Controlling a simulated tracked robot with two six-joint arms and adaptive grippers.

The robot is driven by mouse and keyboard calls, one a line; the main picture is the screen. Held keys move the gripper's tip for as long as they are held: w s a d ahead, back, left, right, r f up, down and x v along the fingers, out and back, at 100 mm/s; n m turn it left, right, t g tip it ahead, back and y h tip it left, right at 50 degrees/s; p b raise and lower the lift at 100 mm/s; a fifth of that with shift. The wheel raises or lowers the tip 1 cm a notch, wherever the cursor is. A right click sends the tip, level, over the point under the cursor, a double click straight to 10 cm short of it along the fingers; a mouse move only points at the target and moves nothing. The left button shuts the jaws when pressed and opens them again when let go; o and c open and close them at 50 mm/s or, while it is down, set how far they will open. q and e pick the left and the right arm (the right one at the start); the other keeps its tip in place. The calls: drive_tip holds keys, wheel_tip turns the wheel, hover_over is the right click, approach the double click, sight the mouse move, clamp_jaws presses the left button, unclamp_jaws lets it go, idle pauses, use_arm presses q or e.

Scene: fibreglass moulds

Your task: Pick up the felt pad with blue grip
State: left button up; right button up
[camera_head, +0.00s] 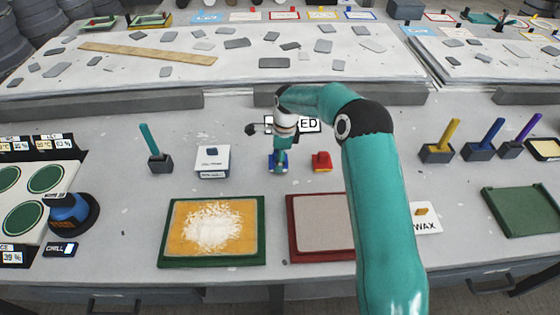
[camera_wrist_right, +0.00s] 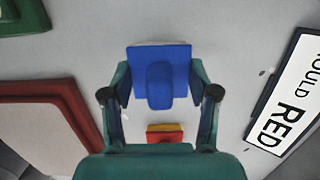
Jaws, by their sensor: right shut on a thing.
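The felt pad with blue grip (camera_wrist_right: 160,85) is a blue square block with a raised blue grip, seen from above in the right wrist view. My right gripper (camera_wrist_right: 160,76) has a finger on each side of it and is shut on it. In the head view the pad (camera_head: 278,165) shows as a small blue patch below my right gripper (camera_head: 281,151), near the table's middle. Whether the pad touches the table is hard to tell. My left gripper is not in view.
A red pad (camera_head: 321,161) with a yellowish top sits close by on the right. A white box (camera_head: 213,161) is to the left. A green-framed mould (camera_head: 212,263) and a red-framed mould (camera_head: 291,227) lie in front. A RED sign (camera_head: 306,124) stands behind.

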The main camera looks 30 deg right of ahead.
wheel_tip(320, 180, up, 19)
idle(0.4)
drive_tip(key=o, duration=0.5)
drive_tip(key=c, duration=0.3)
drive_tip(key=shift+c, duration=0.2)
